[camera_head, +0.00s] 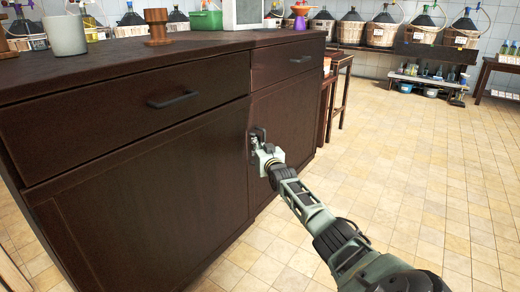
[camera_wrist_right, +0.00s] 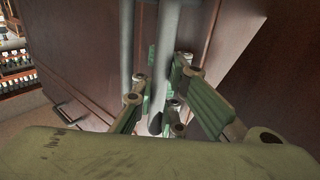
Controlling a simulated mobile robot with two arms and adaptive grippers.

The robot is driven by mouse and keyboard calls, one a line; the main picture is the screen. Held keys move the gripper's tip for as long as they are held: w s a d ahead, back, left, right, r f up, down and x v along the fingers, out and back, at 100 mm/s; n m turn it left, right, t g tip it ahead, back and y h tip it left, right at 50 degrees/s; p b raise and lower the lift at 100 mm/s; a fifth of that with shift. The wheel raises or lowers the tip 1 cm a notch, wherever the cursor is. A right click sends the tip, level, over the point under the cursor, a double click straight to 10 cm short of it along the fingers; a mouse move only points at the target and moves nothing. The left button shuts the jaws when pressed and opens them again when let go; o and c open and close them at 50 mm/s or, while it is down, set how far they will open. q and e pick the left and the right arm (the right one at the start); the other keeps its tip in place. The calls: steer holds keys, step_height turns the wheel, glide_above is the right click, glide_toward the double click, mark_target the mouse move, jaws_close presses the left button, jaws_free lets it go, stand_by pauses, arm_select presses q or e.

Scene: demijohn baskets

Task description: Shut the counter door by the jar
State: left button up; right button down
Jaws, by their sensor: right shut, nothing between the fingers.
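A dark brown wooden counter (camera_head: 125,55) stands at the left of the head view, with two drawers above two doors. The left door (camera_head: 150,195) and the right door (camera_head: 287,130) look about flush with the front; a small gap cannot be ruled out. A plain grey jar-like vessel (camera_head: 65,36) stands on the counter top at the left. My right gripper (camera_head: 259,138) is at the seam between the doors, near their upper part. In the right wrist view its green fingers (camera_wrist_right: 165,108) are shut beside a grey vertical bar handle (camera_wrist_right: 166,58). My left gripper is out of view.
A turned wooden piece (camera_head: 157,27) and a green box (camera_head: 206,19) are on the counter top. Dark drawer handles (camera_head: 173,99) stick out. A wooden stool (camera_head: 340,75) stands beyond the counter. Tiled floor (camera_head: 420,165) at the right is clear. Basketed demijohns (camera_head: 382,30) line the back.

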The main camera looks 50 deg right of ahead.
steer(key=c, duration=2.4)
jaws_free()
steer(key=shift+w+a+f, duration=0.2)
steer(key=shift+w+a, duration=0.1)
steer(key=shift+a, duration=0.35)
steer(key=shift+c, duration=0.2)
steer(key=o, duration=0.3)
steer(key=shift+w+a, duration=0.15)
steer(key=shift+o, duration=0.2)
steer(key=shift+r, duration=0.1)
steer(key=shift+s, duration=0.2)
